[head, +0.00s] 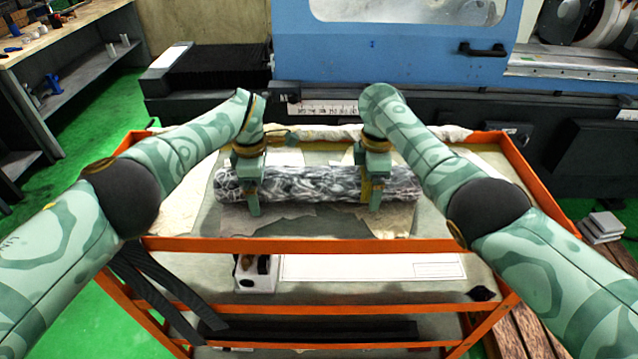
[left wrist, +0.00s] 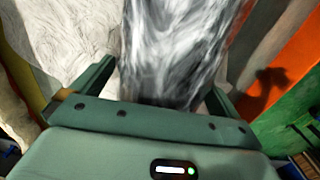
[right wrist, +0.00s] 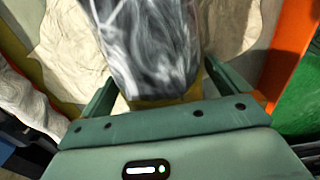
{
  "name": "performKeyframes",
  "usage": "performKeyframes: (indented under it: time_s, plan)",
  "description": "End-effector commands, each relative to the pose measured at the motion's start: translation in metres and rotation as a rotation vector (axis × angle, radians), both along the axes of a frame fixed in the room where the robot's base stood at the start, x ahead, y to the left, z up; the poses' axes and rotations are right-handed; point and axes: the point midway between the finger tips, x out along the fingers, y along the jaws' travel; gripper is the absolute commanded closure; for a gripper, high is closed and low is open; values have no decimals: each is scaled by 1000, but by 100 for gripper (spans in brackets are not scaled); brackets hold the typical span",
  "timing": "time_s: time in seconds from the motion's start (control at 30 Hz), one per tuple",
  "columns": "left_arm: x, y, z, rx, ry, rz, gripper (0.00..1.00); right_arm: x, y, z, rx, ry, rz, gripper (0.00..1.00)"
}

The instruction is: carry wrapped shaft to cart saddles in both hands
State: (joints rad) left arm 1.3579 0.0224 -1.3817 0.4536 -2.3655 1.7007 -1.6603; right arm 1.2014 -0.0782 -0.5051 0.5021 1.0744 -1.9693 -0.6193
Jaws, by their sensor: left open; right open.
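The wrapped shaft (head: 316,184), in crinkled black-and-white film, lies level from left to right over the top of the orange-framed cart (head: 300,243). My left gripper (head: 252,192) is open, pointing down astride the shaft left of its middle. My right gripper (head: 375,190) is open and astride it near the right end. In the left wrist view the shaft (left wrist: 172,50) runs between the spread fingers; the right wrist view shows the shaft (right wrist: 147,45) likewise. The saddles are not clearly visible; whether the shaft rests on them I cannot tell.
Pale crumpled cloth or paper (head: 400,221) lies on the cart top. A white box (head: 256,275) and a white sheet (head: 370,267) are on a lower level. The blue grinder (head: 390,55) stands behind the cart, and a workbench (head: 75,40) at the far left. Green floor is free at left.

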Motion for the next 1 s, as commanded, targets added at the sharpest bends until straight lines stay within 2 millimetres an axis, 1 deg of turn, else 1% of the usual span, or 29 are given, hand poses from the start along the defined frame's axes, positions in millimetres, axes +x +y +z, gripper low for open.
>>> performKeyframes:
  time_s: [0.13, 0.17, 0.2, 0.27, 0.3, 0.37, 0.4, 0.47, 0.5, 0.83, 1.0]
  plan:
    - [0, 0, 0, 0, 0, 0, 0, 0, 0, 0, 0, 0, 0, 0]
    - [0, 0, 0, 0, 0, 0, 3, 0, 0, 0, 0, 0, 1, 3]
    - [0, 0, 0, 0, 0, 0, 14, 0, 0, 0, 0, 0, 1, 14]
    - [0, 0, 0, 0, 0, 0, 31, 0, 0, 0, 0, 0, 1, 31]
    - [0, 0, 0, 0, 0, 0, 42, 0, 0, 0, 0, 0, 1, 42]
    - [0, 0, 0, 0, 0, 0, 58, 0, 0, 0, 0, 0, 1, 58]
    - [0, 0, 0, 0, 0, 0, 70, 0, 0, 0, 0, 0, 1, 70]
    - [0, 0, 0, 0, 0, 0, 86, 0, 0, 0, 0, 0, 1, 86]
    - [0, 0, 0, 0, 0, 0, 97, 0, 0, 1, 0, 0, 1, 96]
    - [1, 0, 5, -1, -6, -1, 96, 1, 1, 6, 2, -6, 2, 97]
    - [1, 0, 15, -1, -9, 0, 96, 1, 1, 15, 2, -9, 2, 97]
